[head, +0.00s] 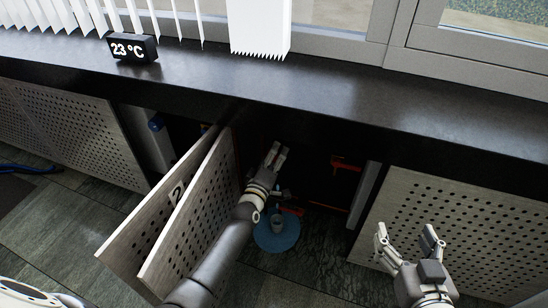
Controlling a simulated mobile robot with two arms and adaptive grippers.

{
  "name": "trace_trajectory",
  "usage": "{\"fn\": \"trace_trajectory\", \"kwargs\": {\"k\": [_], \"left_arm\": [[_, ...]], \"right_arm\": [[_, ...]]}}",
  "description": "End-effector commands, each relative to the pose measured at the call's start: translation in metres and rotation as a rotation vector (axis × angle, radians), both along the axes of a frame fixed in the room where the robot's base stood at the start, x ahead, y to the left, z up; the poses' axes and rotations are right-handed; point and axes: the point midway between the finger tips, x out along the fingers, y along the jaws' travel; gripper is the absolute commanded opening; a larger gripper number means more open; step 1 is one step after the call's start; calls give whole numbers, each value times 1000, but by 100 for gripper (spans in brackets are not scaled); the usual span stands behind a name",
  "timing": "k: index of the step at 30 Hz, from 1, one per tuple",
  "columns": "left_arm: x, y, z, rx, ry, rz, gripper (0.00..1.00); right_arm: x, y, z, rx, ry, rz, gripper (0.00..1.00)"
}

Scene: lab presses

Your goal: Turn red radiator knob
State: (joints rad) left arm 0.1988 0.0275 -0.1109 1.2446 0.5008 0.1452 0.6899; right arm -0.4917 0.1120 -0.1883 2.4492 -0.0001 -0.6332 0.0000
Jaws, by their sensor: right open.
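My left arm reaches into the dark open bay under the counter. Its gripper (276,155) is inside the bay, small and dim, so I cannot tell whether its fingers are open or shut. My right gripper (410,238) is open and empty in front of the perforated panel on the right. A red part (345,165) shows inside the bay, to the right of my left gripper and apart from it. I cannot tell whether it is the radiator knob. No radiator can be made out clearly in the shadow.
Two perforated doors (160,205) (190,215) stand swung out left of my left arm. A perforated panel (470,225) closes the right side. A blue disc (277,240) with a small cup-like thing lies below. The dark counter (330,95) overhangs the bay and carries a temperature display (132,48).

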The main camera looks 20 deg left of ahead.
Motion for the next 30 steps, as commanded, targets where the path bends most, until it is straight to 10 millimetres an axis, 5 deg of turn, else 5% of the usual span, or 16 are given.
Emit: {"fn": "trace_trajectory", "kwargs": {"k": [10,24,30], "left_arm": [[-13,0,-1,0,1,0,63],[-97,3,-1,1,1,0,63],[-116,4,0,1,0,0,63]], "right_arm": [[0,0,0,0,-1,1,73],[0,0,0,0,0,1,73],[0,0,0,0,0,1,73]]}}
